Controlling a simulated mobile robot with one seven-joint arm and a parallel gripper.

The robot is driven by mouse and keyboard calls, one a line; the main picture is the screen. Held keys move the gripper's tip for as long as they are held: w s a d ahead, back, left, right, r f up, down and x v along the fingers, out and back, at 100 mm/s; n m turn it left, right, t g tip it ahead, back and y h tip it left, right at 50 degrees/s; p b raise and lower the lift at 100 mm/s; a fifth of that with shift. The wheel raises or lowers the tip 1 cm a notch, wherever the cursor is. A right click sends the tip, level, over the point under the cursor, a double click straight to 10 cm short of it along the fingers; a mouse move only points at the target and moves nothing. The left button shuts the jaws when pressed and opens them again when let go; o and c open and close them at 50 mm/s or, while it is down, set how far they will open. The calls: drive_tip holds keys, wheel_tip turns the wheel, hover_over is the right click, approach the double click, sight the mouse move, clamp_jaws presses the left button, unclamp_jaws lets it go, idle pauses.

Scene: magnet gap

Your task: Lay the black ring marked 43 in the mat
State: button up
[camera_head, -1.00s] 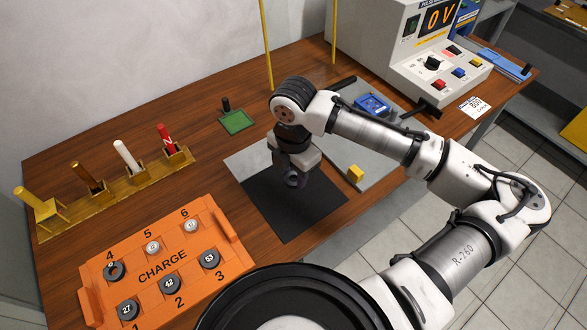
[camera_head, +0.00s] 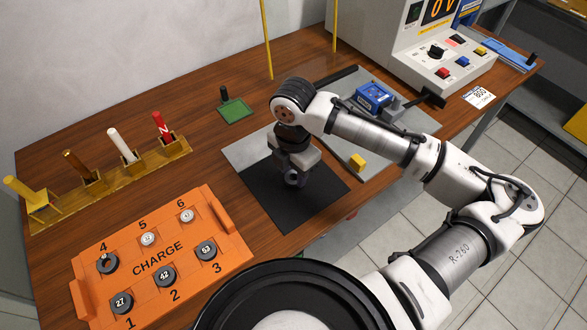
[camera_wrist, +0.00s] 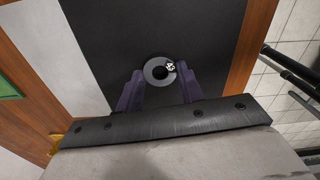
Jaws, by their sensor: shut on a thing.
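The black mat (camera_head: 298,212) lies on the wooden table in front of the tray. My gripper (camera_head: 297,176) points down over the mat's upper middle. It is shut on a dark ring (camera_head: 291,181) with a round hole. In the wrist view the ring (camera_wrist: 153,76) sits between the two fingertips (camera_wrist: 160,78), with the mat (camera_wrist: 205,30) behind it. A small white label on the ring looks like 43 but is partly blurred. I cannot tell whether the ring touches the mat or is just above it.
An orange CHARGE tray (camera_head: 208,262) holds several dark rings, including 27, 42 and 53. A rack (camera_head: 110,182) with coloured sticks stands at the left. A yellow block (camera_head: 357,162) and a blue device (camera_head: 374,97) sit right of the mat. A control box (camera_head: 440,60) stands behind.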

drive_tip(key=shift+f, duration=0.2)
idle(0.5)
drive_tip(key=o, duration=1)
drive_tip(key=c, duration=0.5)
wheel_tip(320, 180, up, 5)
drive_tip(key=p, duration=0.3)
drive_tip(key=shift+f+p, duration=0.2)
drive_tip(key=shift+p, duration=0.15)
drive_tip(key=o, duration=0.5)
